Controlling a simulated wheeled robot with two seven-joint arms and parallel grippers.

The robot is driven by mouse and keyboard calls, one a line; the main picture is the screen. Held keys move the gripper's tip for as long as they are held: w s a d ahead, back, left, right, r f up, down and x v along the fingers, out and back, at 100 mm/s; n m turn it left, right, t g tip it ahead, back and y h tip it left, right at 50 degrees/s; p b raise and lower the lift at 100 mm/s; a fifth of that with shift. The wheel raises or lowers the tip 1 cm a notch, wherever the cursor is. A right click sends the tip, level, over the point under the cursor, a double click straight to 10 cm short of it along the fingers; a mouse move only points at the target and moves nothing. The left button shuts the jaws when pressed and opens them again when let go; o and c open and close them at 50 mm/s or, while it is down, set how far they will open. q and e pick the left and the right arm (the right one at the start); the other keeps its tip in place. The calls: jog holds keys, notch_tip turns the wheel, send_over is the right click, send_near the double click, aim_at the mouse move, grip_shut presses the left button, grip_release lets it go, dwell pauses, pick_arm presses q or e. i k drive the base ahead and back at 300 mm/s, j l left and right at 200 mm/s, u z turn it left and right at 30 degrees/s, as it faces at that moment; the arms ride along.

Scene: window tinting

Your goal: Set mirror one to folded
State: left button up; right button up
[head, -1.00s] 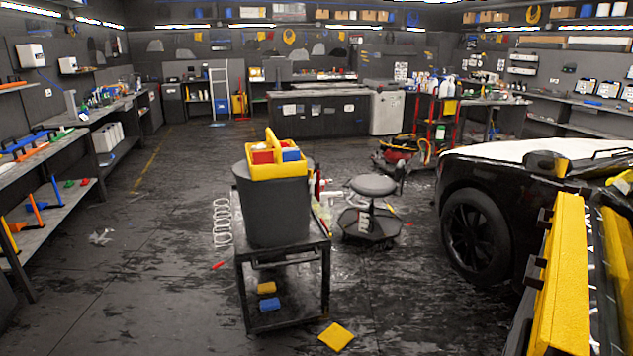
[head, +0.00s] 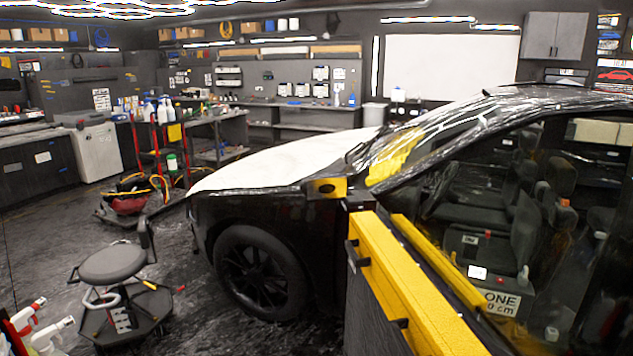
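A side mirror (head: 326,187) shows on the near flank of the black car (head: 305,225), just ahead of the front door window. It looks dark with a yellow surround, and it sticks out from the body. Whether it is folded or extended is hard to tell at this size. Neither of my grippers is in view.
A long yellow panel (head: 415,290) runs along the car's door side, in front of the lower window. A stool (head: 112,264) stands left of the front wheel, with spray bottles (head: 40,335) at the lower left. Dark floor lies between stool and car.

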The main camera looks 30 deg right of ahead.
aim_at(323, 185)
jog(key=i+z, duration=0.5)
jog(key=i+j+z, duration=0.25)
jog(key=i+z, duration=0.2)
jog(key=i, duration=0.1)
